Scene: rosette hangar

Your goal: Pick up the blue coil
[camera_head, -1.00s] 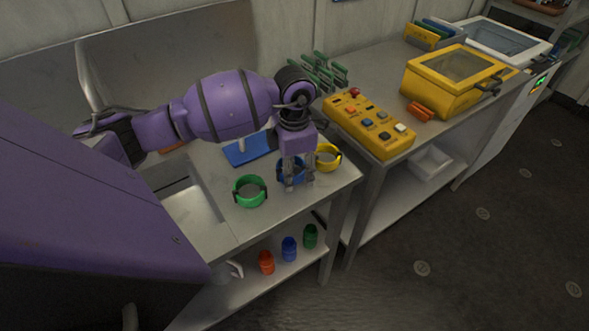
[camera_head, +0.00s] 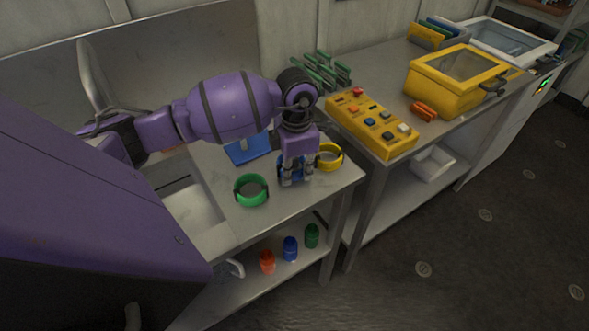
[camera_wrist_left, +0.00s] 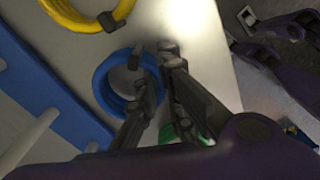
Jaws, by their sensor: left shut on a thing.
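The blue coil (camera_head: 283,164) is on the metal table, between the green coil (camera_head: 251,190) and the yellow coil (camera_head: 329,157). My left gripper (camera_head: 297,181) points down at it and is shut on its band, hiding part of it in the head view. In the left wrist view the blue coil (camera_wrist_left: 103,82) shows as a ring with a dark clip, and the fingers (camera_wrist_left: 152,75) are at its right side. The yellow coil (camera_wrist_left: 84,14) lies beyond it there, and a bit of the green coil (camera_wrist_left: 170,133) shows behind the fingers. My right gripper is not in view.
A blue stand (camera_head: 247,149) is on the table behind the coils. A sink basin (camera_head: 190,207) lies to the left. A yellow button box (camera_head: 372,122) and a yellow case (camera_head: 455,80) are on the counter at right. Red, blue and green jars stand on the lower shelf.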

